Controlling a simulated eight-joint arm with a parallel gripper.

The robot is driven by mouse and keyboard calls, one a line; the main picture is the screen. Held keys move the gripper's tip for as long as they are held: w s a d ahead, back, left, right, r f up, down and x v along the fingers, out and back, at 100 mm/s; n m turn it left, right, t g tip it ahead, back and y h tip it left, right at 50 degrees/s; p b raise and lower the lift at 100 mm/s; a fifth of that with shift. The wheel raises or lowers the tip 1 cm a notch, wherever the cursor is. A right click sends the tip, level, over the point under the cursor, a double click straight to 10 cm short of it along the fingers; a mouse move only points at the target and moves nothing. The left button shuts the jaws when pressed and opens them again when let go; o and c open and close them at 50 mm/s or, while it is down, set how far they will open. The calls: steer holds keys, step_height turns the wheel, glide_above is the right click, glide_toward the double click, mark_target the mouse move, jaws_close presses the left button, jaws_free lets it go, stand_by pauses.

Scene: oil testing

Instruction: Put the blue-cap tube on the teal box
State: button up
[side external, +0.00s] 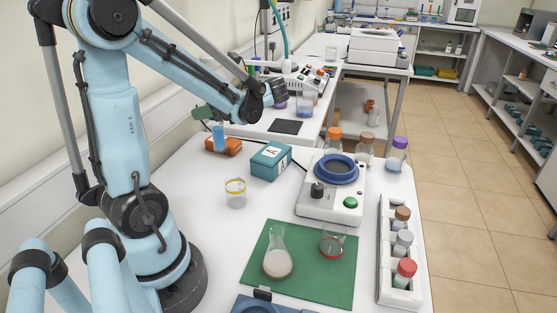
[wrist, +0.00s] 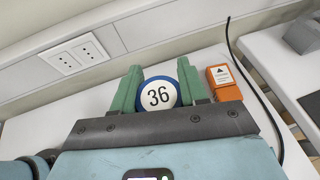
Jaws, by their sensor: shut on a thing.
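The blue-cap tube (wrist: 160,93) shows in the wrist view as a round white top marked 36 with a blue rim, between my green fingers. In the side view its blue body (side external: 219,138) hangs upright below my gripper (side external: 209,117), in front of or beside an orange box; I cannot tell whether it touches the box or table. My gripper is shut on the tube near its top. The teal box (side external: 270,161), with a white label, sits on the white table to the right of the tube. It does not show in the wrist view.
The orange box (side external: 234,147) is close by the tube. A yellow-banded beaker (side external: 236,193) stands in front of the teal box, and a white hotplate (side external: 330,205) is to its right. A green mat (side external: 310,285) holds a flask (side external: 277,257). A black cable (wrist: 256,90) runs past the orange box.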

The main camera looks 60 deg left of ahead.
steer(key=w+d+r+m+t+y, duration=0.1)
steer(key=w+d+r+m+t, duration=0.25)
steer(key=w+d+t, duration=0.35)
steer(key=w+d+r+m+t+y, duration=0.1)
steer(key=w+d+r+m+t, duration=0.3)
steer(key=w, duration=0.5)
steer(key=a+f+m+g, duration=0.1)
steer(key=a+f, duration=0.9)
steer(key=f, duration=0.1)
steer(key=shift+s+a+f, duration=0.2)
steer(key=shift+f, duration=0.1)
steer(key=shift+f+m, duration=0.1)
steer(key=shift+m, duration=0.15)
steer(key=o, duration=1.1)
